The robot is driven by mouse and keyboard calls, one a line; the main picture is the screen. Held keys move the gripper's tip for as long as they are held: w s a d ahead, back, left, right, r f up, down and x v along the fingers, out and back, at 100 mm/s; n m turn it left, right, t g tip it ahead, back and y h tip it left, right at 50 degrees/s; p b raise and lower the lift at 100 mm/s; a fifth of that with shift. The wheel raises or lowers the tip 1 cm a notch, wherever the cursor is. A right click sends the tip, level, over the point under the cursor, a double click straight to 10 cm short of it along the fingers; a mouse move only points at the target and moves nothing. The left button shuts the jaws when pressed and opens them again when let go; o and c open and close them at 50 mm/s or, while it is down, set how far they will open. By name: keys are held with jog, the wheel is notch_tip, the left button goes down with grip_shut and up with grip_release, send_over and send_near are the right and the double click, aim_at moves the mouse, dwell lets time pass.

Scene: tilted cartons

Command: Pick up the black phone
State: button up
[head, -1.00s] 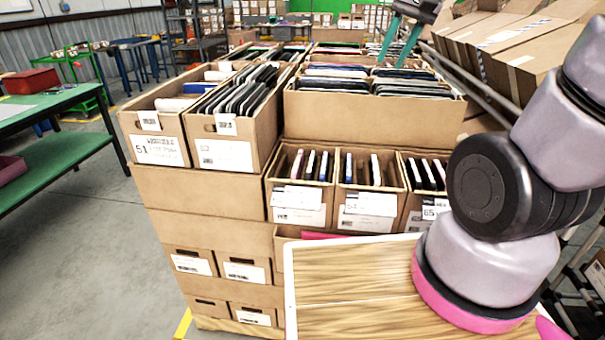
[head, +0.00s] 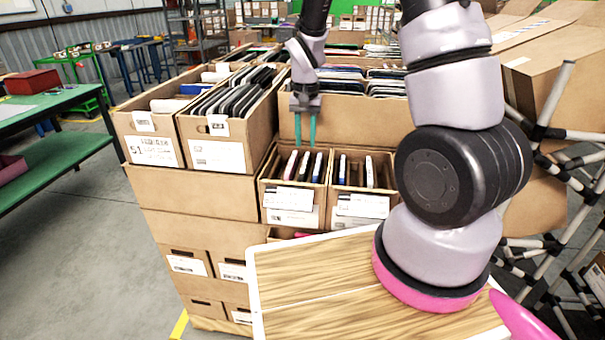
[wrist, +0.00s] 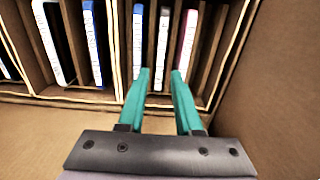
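My gripper (head: 305,143) is open and empty, pointing down over the left small carton (head: 292,217) in the head view. This carton holds three upright phones with thin edges: one phone (head: 290,165), a middle phone (head: 304,166) and another phone (head: 316,167). In the wrist view my open fingers (wrist: 161,74) stand apart on both sides of a pale-edged phone (wrist: 162,48), seemingly above it. A blue-edged phone (wrist: 138,42) and a pinkish-edged phone (wrist: 188,38) flank it. Mostly edges show, so I cannot tell which phone is the black one.
A neighbouring carton (head: 360,208) holds more phones. Taller cartons of dark devices (head: 228,100) stand at the upper left, and a wide carton (head: 350,120) rises behind my gripper. A wooden-topped surface (head: 310,285) is in front. Open floor (head: 80,250) lies to the left.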

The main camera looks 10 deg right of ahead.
aim_at(305, 163)
notch_tip(305, 163, down, 7)
jog(key=shift+s+a+r, duration=0.1)
dwell(0.3)
grip_shut()
